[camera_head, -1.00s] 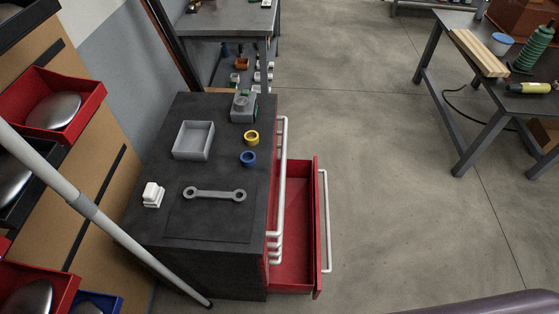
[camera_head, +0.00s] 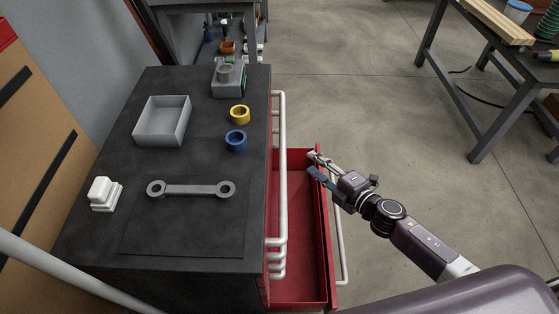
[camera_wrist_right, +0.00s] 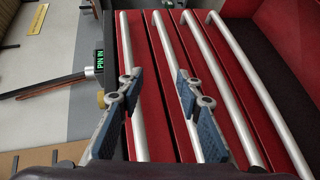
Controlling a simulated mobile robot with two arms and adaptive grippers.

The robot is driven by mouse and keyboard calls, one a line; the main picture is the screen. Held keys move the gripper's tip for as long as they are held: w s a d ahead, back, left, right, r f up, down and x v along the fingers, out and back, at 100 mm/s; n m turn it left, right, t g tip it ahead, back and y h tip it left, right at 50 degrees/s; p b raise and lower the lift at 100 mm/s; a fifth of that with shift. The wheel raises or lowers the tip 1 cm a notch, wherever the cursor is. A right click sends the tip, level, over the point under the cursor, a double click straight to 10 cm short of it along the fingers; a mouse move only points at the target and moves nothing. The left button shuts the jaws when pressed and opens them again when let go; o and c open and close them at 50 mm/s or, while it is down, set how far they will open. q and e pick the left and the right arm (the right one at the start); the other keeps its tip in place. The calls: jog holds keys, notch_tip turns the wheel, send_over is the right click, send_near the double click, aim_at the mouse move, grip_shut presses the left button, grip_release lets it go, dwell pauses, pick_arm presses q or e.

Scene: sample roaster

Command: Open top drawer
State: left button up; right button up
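The cabinet (camera_head: 200,235) has a dark top and red drawers with long pale bar handles. The top drawer's handle (camera_head: 281,170) runs along the cabinet's right side, and the upper drawers are shut. A lower drawer (camera_head: 303,235) stands pulled out and looks empty. My right gripper (camera_head: 313,163) is over the far end of this open drawer, apart from the top handle. In the right wrist view, the open right gripper (camera_wrist_right: 157,77) faces a row of handles. Its left finger overlaps the leftmost handle (camera_wrist_right: 125,40); contact cannot be told. My left gripper is out of view.
On the cabinet top are a grey tray (camera_head: 163,132), a wrench (camera_head: 190,189), a white block (camera_head: 103,196), a yellow ring (camera_head: 240,114), a blue ring (camera_head: 236,141) and a grey device (camera_head: 228,83). Floor is clear right of the cabinet; a table (camera_head: 490,50) stands beyond.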

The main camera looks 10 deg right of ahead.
aim_at(283, 148)
jog(key=w+a+r+n+y, duration=0.1)
jog(key=w+a, duration=0.1)
jog(key=a, duration=0.1)
jog(key=w+a+r+n+y+b, duration=0.1)
jog(key=w+a, duration=0.1)
jog(key=w+a+r+n+b, duration=0.1)
jog(key=w+a+n, duration=0.1)
jog(key=a, duration=0.1)
jog(key=shift+a+y, duration=0.35)
jog(key=shift+y, duration=0.05)
grip_shut()
